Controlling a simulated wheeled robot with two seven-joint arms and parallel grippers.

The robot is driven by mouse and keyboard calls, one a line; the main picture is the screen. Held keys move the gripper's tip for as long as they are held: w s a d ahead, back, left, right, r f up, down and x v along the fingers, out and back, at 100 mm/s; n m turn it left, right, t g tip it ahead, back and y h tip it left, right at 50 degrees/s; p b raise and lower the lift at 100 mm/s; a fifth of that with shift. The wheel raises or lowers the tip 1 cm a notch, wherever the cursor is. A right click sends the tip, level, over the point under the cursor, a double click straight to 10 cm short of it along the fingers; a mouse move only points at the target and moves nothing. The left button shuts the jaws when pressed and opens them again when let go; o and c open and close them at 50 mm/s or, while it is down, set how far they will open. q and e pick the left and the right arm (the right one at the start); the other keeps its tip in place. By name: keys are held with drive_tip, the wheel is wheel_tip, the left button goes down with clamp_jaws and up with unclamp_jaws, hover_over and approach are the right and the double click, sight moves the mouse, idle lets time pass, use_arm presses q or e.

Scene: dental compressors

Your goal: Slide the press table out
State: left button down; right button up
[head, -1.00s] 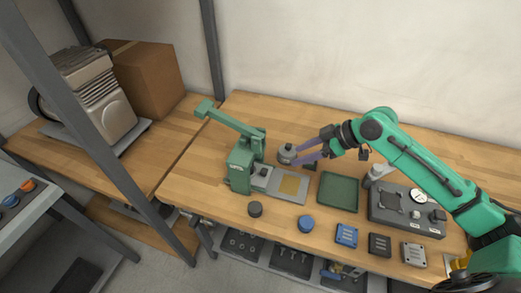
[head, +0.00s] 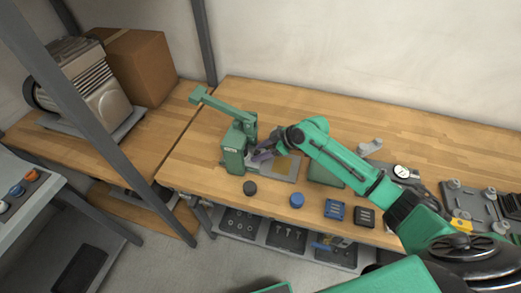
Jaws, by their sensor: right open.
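The green press (head: 234,158) stands on the wooden bench, its long lever arm (head: 222,109) raised toward the upper left. The press table, a flat grey plate (head: 291,178) with a tan square on it, sticks out to the right from the press base. My left gripper is not in view.
A black knob (head: 250,188) and a blue knob (head: 297,200) lie at the bench's front, with a blue block (head: 336,209) and a dark block (head: 364,216) to their right. A green tray (head: 322,174) is partly behind my arm.

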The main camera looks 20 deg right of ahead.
clamp_jaws()
idle(1.3)
